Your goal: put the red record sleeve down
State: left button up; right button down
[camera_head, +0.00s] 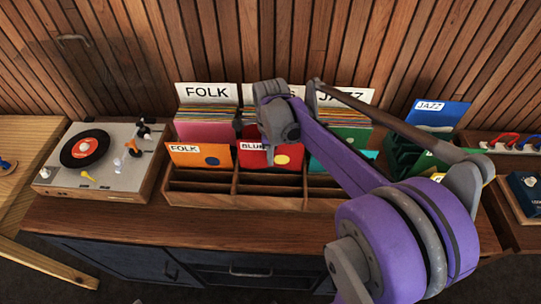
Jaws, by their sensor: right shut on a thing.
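The red record sleeve (262,160), with a yellow dot and a label reading "BLU…", is upright at the middle section of the wooden record bin (270,203). It is in line with an orange FOLK sleeve on its left and a teal one on its right. My right gripper (268,138) is shut on its upper part, and my purple arm reaches in from the lower right. The gripper and arm hide part of its label and top edge. I cannot tell whether its lower edge rests on the bin floor. My left gripper is not in view.
Front slots of the bin (200,187) are empty. Behind stand taller FOLK (208,93) and JAZZ (348,95) cards with packed sleeves. A turntable (100,158) is left of the bin. A green rack with a blue JAZZ sleeve (437,115) is at right, partly behind my arm.

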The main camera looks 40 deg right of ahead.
jog(key=shift+f+b, duration=0.35)
jog(key=shift+f, duration=0.25)
jog(key=c, duration=1)
grip_release()
